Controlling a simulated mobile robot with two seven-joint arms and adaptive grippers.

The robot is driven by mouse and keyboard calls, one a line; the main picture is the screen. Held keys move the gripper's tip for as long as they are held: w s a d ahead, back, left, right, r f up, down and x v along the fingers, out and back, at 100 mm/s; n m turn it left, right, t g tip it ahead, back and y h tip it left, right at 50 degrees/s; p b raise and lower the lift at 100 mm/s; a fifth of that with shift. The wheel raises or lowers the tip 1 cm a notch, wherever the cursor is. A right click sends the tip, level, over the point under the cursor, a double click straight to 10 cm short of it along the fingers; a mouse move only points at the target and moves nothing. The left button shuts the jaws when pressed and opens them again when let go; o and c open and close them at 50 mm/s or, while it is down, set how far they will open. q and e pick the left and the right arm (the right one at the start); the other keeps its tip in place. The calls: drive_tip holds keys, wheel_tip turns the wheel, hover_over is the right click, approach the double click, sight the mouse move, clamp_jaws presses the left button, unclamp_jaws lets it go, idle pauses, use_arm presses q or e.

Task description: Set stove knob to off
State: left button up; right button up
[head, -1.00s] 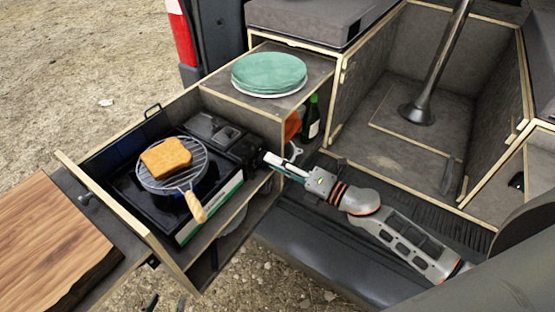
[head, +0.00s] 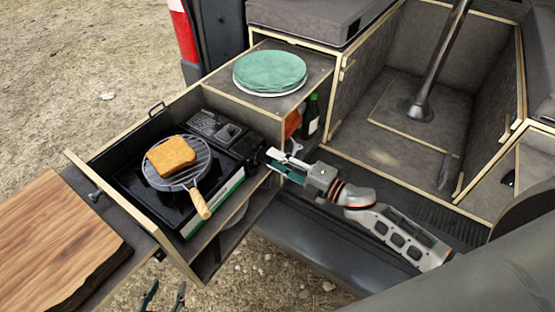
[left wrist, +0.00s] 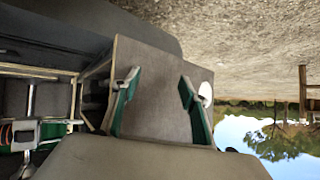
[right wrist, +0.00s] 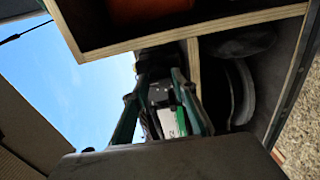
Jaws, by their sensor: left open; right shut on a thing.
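The black camping stove (head: 137,187) sits in the pulled-out drawer, with a white and green strip along its side. Its knob is at the right end, dark and mostly hidden by my right gripper (head: 272,161). In the right wrist view, my right gripper (right wrist: 160,76) has its fingertips on either side of a dark part at the stove's end, which looks like the knob; its turned position cannot be read. The strip (right wrist: 172,121) shows between the fingers. My left gripper (head: 165,290) is open and empty at the bottom of the head view, away from the stove.
A round grill pan with toast (head: 170,155) and a wooden handle (head: 200,204) stands on the stove. A wooden board (head: 60,240) lies at the left. Teal plates (head: 270,72) sit on the cabinet top, with a green bottle (head: 311,115) below. The drawer walls surround the stove.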

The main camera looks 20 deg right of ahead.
drive_tip(key=o, duration=1.1)
drive_tip(key=shift+d, duration=0.1)
drive_tip(key=v, duration=1.2)
